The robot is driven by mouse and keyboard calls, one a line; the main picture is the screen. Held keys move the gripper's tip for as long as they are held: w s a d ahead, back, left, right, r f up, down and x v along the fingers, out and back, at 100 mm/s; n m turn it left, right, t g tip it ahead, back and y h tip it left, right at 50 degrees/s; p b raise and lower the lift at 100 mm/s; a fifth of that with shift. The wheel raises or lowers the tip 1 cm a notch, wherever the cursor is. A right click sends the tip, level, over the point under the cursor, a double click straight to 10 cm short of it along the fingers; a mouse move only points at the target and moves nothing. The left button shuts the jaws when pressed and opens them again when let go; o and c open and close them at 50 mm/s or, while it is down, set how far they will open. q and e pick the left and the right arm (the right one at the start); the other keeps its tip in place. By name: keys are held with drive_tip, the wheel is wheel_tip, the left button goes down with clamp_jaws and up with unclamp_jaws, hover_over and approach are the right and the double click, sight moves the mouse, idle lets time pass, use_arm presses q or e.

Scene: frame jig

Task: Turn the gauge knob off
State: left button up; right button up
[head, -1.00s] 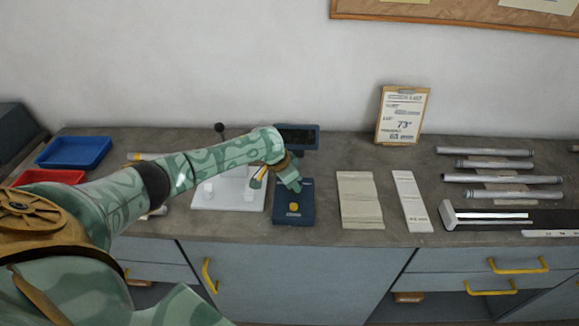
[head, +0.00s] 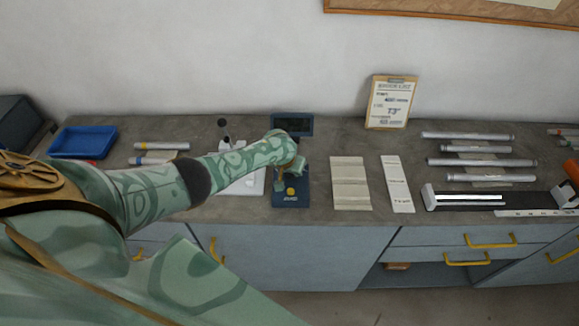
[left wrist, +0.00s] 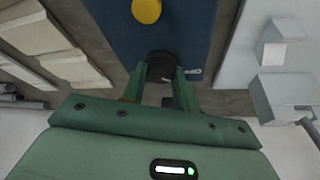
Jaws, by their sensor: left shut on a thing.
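The gauge (head: 290,202) is a dark blue box on the bench, with a yellow button (head: 291,190) on its front part and a dark display (head: 292,124) behind. In the left wrist view, the gauge's blue face (left wrist: 185,35) and yellow button (left wrist: 146,10) show at the top. My left gripper (left wrist: 161,72) is shut on a round black knob (left wrist: 161,62) on that face. In the head view my left gripper (head: 292,171) is over the back of the gauge and hides the knob. My right gripper is in neither view.
A white fixture (head: 255,185) stands left of the gauge, partly behind my arm. Right of it lie beige slabs (head: 350,185) and a white strip (head: 397,185). Several metal tubes (head: 465,136) lie farther right. A clipboard sign (head: 390,103) leans on the wall. A blue tray (head: 83,142) is left.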

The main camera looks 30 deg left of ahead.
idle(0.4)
use_arm(q)
drive_tip(key=o, duration=1)
drive_tip(key=shift+c, duration=0.2)
drive_tip(key=p+v, duration=0.7)
drive_tip(key=v, duration=0.9)
drive_tip(key=shift+r+p, duration=0.15)
drive_tip(key=shift+p, duration=0.2)
